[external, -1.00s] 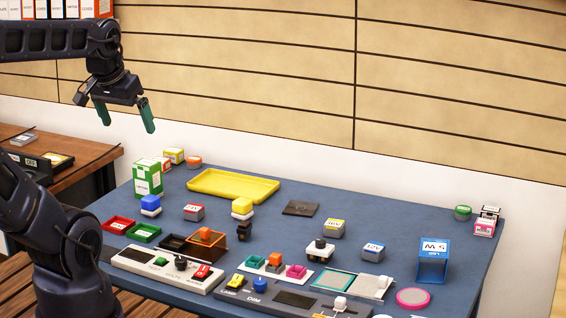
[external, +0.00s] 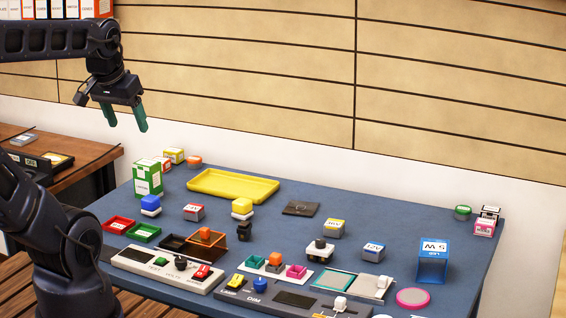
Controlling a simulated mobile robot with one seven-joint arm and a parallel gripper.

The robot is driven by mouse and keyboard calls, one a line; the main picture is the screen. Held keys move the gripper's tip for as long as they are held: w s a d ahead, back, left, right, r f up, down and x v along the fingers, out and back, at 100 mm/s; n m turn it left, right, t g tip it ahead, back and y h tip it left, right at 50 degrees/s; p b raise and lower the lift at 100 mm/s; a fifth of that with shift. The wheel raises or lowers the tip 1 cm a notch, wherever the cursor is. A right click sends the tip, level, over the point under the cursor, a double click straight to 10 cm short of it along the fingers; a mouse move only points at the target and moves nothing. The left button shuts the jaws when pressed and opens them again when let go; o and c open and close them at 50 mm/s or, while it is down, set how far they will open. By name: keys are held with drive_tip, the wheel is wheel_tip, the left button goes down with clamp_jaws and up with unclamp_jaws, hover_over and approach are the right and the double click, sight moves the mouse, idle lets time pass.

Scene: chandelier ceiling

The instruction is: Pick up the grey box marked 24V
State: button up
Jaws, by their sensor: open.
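Three small grey boxes with coloured, marked tops stand apart on the blue table (external: 290,190). One grey box with a red-edged label (external: 193,213) is left of centre. One with a yellow-edged label (external: 333,229) is right of centre, and one with a blue-edged label (external: 373,253), seeming to read 12V, is further right. The print is too small for me to tell surely which reads 24V. My gripper (external: 128,126) is open and empty, its green fingers pointing down, high above the table's back left corner and well away from all three boxes.
A yellow tray (external: 233,186) lies at the back, with a green and white carton (external: 148,178) to its left. A blue open-fronted holder (external: 433,262) stands at right. Control panels (external: 165,268) and several small blocks crowd the front.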

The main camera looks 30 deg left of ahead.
drive_tip(key=w, duration=0.1)
drive_tip(key=n+g+h, duration=0.4)
drive_tip(key=n+h, duration=0.1)
drive_tip(key=n, duration=1.4)
hover_over(193, 207)
drive_tip(key=a, duration=0.4)
wheel_tip(193, 207, down, 30)
drive_tip(key=r, duration=0.1)
drive_tip(key=x, duration=0.5)
drive_tip(key=shift+f, duration=0.3)
drive_tip(key=shift+s+x, duration=0.15)
drive_tip(key=shift+x, duration=1.15)
drive_tip(key=shift+s+x, duration=0.1)
drive_tip(key=shift+x, duration=1.15)
drive_tip(key=shift+a+f, duration=0.1)
